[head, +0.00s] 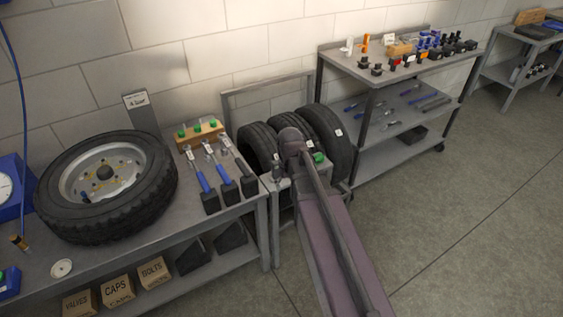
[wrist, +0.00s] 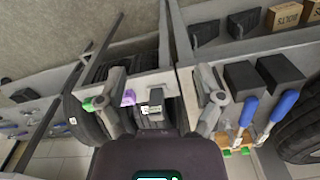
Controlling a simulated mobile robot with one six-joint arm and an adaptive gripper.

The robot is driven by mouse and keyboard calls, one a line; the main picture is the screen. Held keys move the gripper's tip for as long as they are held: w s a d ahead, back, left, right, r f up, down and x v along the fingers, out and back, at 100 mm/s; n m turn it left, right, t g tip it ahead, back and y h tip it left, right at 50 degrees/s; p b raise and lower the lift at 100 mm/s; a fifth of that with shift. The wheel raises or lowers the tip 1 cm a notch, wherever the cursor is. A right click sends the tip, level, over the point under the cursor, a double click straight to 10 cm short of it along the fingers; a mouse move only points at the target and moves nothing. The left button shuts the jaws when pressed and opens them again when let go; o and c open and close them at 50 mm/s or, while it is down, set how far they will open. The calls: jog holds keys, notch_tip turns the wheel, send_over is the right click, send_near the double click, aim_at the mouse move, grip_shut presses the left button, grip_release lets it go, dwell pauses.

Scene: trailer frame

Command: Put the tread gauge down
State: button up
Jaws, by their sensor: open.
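A small dark grey block with a light lower end, which looks like the tread gauge (wrist: 155,101), is at a grey ledge (wrist: 176,80) in the wrist view. My gripper (wrist: 163,92) is open, with one finger on each side of it and a clear gap to both. The block appears free of the fingers; I cannot tell its exact height over the ledge. A purple piece (wrist: 128,97) and a green piece (wrist: 94,103) are beside and behind the left finger. In the head view my arm hides most of the gripper and the block.
Tyres (head: 325,138) stand in a rack right behind my arm. The bench at left (head: 226,222) holds a wheel (head: 107,185), blue-handled tools (head: 226,186) and a wooden block with green tops (head: 199,132). A shelf cart (head: 385,75) stands at right; the floor in front is clear.

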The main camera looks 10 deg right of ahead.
jog(key=s+m, duration=0.1)
jog(key=s, duration=0.7)
jog(key=shift+s, duration=0.35)
notch_tip(320, 180, up, 3)
jog(key=p, duration=0.3)
jog(key=shift+c, duration=0.2)
